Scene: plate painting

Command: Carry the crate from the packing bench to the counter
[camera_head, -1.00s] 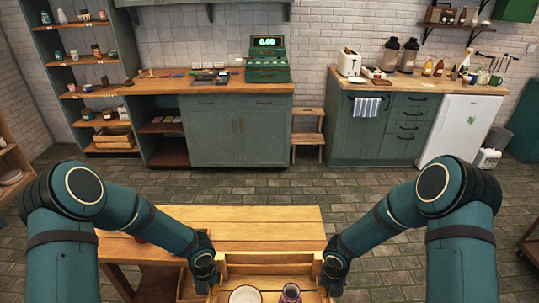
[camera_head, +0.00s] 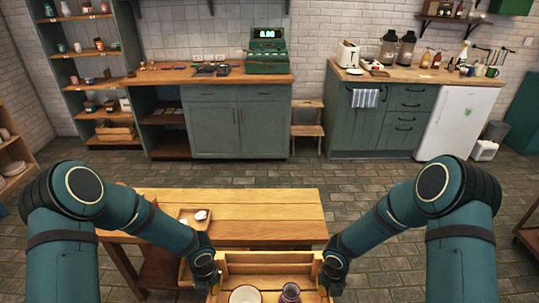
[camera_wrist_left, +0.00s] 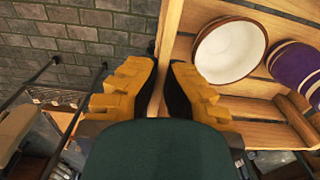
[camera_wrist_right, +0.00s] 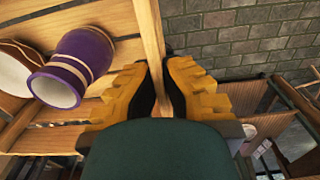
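The wooden crate (camera_head: 270,259) is at the bottom middle of the head view, at the near side of the packing bench (camera_head: 262,201). It holds a white bowl (camera_head: 245,294) and a purple vase-like pot (camera_head: 290,293). My left gripper (camera_head: 206,265) is shut on the crate's left wall (camera_wrist_left: 172,30); my right gripper (camera_head: 333,266) is shut on its right wall (camera_wrist_right: 149,30). Brick floor beside the crate shows in both wrist views. The crate's underside is hidden. Counters stand at the back: one with a green cash register (camera_head: 267,55), another with a toaster (camera_head: 348,54).
A small tray (camera_head: 183,224) with white pieces lies on the bench's left part, partly behind my left arm. A step stool (camera_head: 307,127) stands between the counters. A white fridge (camera_head: 462,122) is at the right. Paved floor (camera_head: 370,178) lies open between bench and counters.

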